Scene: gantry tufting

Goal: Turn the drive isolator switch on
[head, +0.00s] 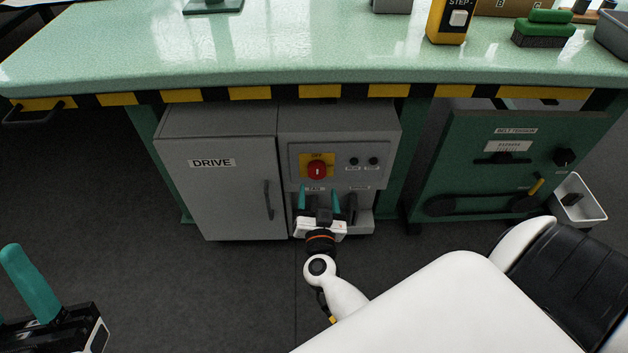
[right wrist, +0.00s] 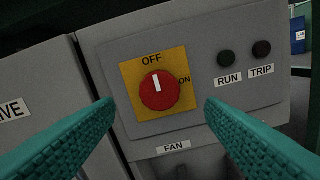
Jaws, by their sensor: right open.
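The drive isolator switch (head: 317,170) is a red round knob on a yellow plate, on the grey DRIVE cabinet's front under the bench. In the right wrist view the knob (right wrist: 159,90) has a white mark pointing up towards OFF; ON is printed to its right. My right gripper (head: 320,197) is open just below and in front of the switch, its teal fingers pointing at the panel. In the right wrist view the fingers (right wrist: 160,112) stand either side of the knob, apart from it. My left gripper (head: 30,300) shows only partly at the lower left; one teal finger is visible.
RUN (right wrist: 226,58) and TRIP (right wrist: 262,50) lamps, both dark, sit right of the switch. A FAN label (right wrist: 174,147) is below it. The cabinet door (head: 225,185) has a vertical handle. The green bench top (head: 300,50) with its striped edge overhangs the cabinet.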

